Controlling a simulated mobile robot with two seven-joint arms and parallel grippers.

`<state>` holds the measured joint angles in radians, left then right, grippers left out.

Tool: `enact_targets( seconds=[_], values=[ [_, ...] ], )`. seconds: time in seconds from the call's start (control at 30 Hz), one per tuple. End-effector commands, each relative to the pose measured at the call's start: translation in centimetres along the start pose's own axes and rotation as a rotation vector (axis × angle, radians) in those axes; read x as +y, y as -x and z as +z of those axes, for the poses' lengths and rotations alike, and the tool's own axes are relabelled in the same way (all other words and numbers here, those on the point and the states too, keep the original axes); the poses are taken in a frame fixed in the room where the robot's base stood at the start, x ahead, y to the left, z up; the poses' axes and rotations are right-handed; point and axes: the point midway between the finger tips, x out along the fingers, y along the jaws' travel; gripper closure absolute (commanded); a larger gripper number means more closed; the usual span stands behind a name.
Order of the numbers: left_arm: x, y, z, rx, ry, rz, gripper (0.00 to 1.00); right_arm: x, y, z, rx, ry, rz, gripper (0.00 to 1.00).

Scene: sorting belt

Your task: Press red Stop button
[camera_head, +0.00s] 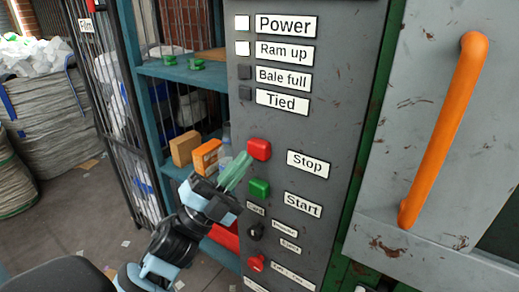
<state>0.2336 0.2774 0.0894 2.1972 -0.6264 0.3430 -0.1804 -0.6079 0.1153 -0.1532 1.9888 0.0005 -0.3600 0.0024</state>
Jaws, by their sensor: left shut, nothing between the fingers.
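The red Stop button (260,149) sticks out from the grey control panel (330,125), left of its "Stop" label (308,163). My left gripper (246,160) comes up from the lower left. Its greenish fingers are shut and empty, with their tips just below and left of the red button. I cannot tell whether they touch it. The green Start button (259,189) sits below the red one, right of the gripper. My right gripper is not in view.
A black selector knob (255,231) and a smaller red knob (256,263) sit lower on the panel. An orange handle (443,130) stands out at the right. Teal shelves (185,72) with boxes (206,157) lie left of the panel.

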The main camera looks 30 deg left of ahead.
Motion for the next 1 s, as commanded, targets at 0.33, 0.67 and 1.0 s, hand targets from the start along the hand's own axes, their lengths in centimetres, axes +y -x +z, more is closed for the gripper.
enact_targets(
  seconds=[0.33,0.67,1.0],
  values=[
    [0.39,-0.56,0.37,0.001,0.000,0.000,1.00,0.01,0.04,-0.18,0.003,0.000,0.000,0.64],
    [0.42,-0.59,0.42,0.001,0.000,0.000,1.00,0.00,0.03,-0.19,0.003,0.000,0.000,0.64],
    [0.59,-0.82,0.58,0.001,0.000,0.000,1.00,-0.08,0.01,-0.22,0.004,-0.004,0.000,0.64]
  ],
)
